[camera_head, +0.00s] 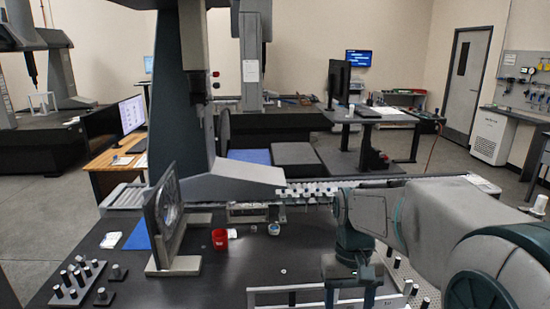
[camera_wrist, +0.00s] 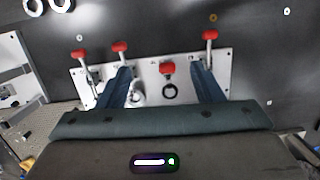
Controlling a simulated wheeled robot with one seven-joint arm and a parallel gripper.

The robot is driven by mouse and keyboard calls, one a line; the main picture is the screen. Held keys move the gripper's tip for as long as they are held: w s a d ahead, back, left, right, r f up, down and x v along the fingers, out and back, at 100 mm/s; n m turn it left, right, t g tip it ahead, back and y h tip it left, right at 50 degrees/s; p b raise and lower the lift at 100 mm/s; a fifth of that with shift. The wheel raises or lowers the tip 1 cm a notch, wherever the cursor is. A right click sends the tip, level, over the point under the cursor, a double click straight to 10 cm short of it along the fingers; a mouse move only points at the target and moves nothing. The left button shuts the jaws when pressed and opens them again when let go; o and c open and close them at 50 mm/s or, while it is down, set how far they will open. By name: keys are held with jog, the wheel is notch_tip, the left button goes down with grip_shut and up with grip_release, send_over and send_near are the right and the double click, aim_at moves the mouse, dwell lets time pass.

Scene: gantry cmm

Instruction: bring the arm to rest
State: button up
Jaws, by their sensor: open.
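My arm reaches in from the right in the head view, bent at the elbow, with its wrist hanging down over the front right of the dark table (camera_head: 235,265). My gripper (camera_wrist: 162,88) shows in the wrist view with its two blue fingers spread wide apart and nothing held between them. Below the fingers lies a white plate (camera_wrist: 148,72) with several red-tipped clamps, one of them a red knob (camera_wrist: 168,68) between the fingers. The fingertips overlap the plate in the picture; I cannot tell whether they touch it. In the head view the fingertips are hidden.
A grey upright frame (camera_head: 160,225) stands on the table, left of a red cup (camera_head: 219,239) and a small round item (camera_head: 274,229). Several dark pegs (camera_head: 75,275) stand at front left. A grey gantry column (camera_head: 182,100) rises behind. The table's middle is mostly clear.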

jog(key=s+t, duration=0.5)
jog(key=s, duration=0.5)
jog(key=shift+d+f, duration=0.15)
jog(key=shift+d, duration=0.05)
